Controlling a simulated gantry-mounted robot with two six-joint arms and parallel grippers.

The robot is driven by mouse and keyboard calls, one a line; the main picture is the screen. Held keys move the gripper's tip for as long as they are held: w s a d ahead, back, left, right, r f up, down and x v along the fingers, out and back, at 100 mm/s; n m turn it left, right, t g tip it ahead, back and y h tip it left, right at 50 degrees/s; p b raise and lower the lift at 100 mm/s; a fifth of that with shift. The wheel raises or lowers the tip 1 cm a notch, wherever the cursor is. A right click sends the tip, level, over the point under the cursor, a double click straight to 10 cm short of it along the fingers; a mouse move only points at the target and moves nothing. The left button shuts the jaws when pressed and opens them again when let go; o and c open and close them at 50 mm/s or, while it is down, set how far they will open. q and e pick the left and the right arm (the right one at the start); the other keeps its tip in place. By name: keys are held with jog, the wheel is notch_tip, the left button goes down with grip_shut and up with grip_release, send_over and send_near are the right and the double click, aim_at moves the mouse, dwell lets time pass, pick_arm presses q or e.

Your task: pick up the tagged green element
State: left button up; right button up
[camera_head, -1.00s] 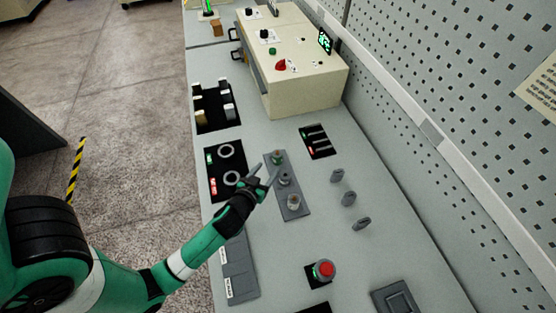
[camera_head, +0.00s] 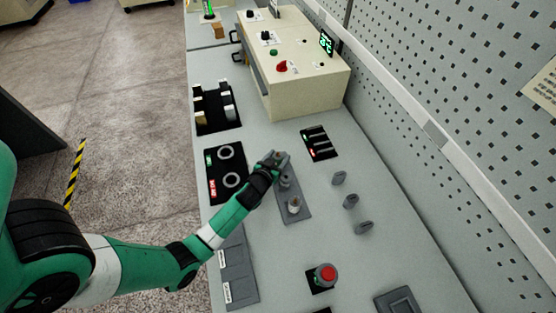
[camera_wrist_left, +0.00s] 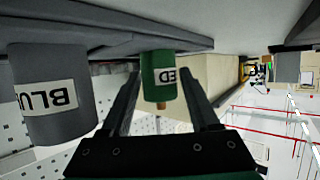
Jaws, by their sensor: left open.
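The green element (camera_wrist_left: 160,76) is a small cylinder with a white tag in the left wrist view. Only part of its lettering can be read. My left gripper (camera_head: 275,159) is open at the far end of the grey strip plate (camera_head: 299,215). In the left wrist view, its two fingers (camera_wrist_left: 160,92) stand on either side of the green element. I cannot tell whether they touch it. In the head view the gripper hides most of the element. A grey cylinder tagged "BLU…" (camera_wrist_left: 52,112) stands beside it. My right gripper is not in view.
Another grey piece (camera_head: 294,206) stands on the strip. Several grey knobs (camera_head: 351,201) are to the right. A black panel with two rings (camera_head: 212,185) lies left. A cream control box (camera_head: 300,90) stands beyond. A red button (camera_head: 325,273) sits nearer.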

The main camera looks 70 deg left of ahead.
pick_arm(q)
grip_shut()
jog(key=shift+r, duration=0.1)
jog(key=shift+r+p, duration=0.3)
jog(key=shift+r, duration=0.2)
jog(key=r, duration=0.1)
jog(key=r+p, duration=0.1)
jog(key=r, duration=0.1)
jog(key=shift+s+d, duration=0.1)
jog(key=shift+d, duration=0.15)
jog(key=s+d+r+p, duration=0.4)
jog(key=s+d+r, duration=0.3)
jog(key=d+r, duration=0.2)
jog(key=shift+s+d+p, duration=0.15)
jog(key=shift+d+p, duration=0.2)
jog(key=shift+d, duration=0.85)
